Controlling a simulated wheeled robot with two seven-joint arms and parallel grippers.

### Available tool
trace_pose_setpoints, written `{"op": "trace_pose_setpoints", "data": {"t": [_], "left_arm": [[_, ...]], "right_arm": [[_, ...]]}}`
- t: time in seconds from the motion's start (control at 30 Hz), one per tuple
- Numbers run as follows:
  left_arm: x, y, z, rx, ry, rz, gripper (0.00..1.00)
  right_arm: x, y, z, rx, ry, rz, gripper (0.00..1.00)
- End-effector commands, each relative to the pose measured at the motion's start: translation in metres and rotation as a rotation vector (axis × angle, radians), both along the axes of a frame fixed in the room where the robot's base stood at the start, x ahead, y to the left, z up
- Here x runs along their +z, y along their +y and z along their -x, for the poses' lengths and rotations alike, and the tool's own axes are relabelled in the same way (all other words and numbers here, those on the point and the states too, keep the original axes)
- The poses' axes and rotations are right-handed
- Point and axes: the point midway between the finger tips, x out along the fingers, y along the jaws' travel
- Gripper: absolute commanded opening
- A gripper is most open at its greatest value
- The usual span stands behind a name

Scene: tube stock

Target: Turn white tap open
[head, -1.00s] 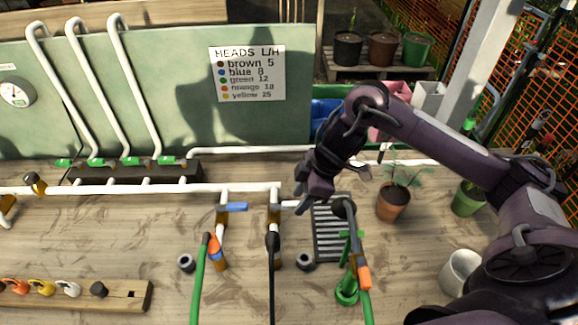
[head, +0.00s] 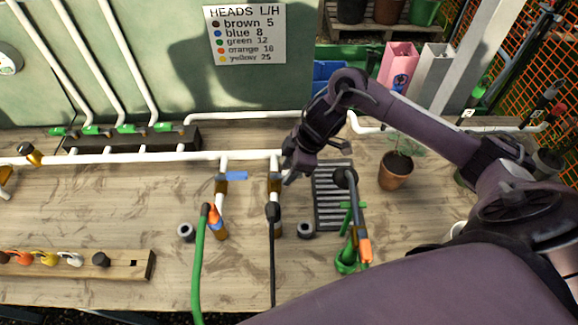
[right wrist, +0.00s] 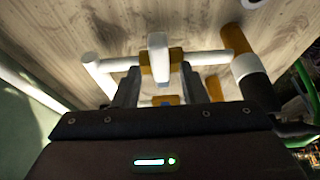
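The white tap sits on a brass valve body (head: 274,187) on a branch of the white pipe, above a black hose. In the head view its lever is mostly hidden by my right gripper (head: 288,174). In the right wrist view the white lever (right wrist: 158,48) shows upright in front of a brass collar. My right gripper's two dark fingers (right wrist: 158,82) are apart, one on each side of the lever in the picture; I cannot tell whether either touches it. My left gripper is not in view.
A blue-handled tap (head: 236,176) stands left on the same white pipe (head: 130,158). A green hose (head: 198,260) with an orange fitting runs near it. A slotted drain grate (head: 331,200) and a potted plant (head: 395,170) are to the right.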

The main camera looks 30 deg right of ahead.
Motion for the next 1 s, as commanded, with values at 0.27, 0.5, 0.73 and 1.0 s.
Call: {"op": "trace_pose_setpoints", "data": {"t": [0.27,0.5,0.73,1.0], "left_arm": [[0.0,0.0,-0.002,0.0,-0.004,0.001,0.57],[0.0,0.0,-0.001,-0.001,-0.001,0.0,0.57],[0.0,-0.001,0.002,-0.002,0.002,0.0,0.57],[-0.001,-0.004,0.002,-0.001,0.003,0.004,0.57]], "right_arm": [[-0.001,0.001,0.0,0.001,0.0,0.0,0.36],[-0.001,0.0,0.0,0.001,0.0,0.0,0.04],[-0.001,0.0,0.0,0.0,0.0,0.0,0.0],[-0.002,-0.016,0.004,0.003,0.001,0.003,0.0]]}}
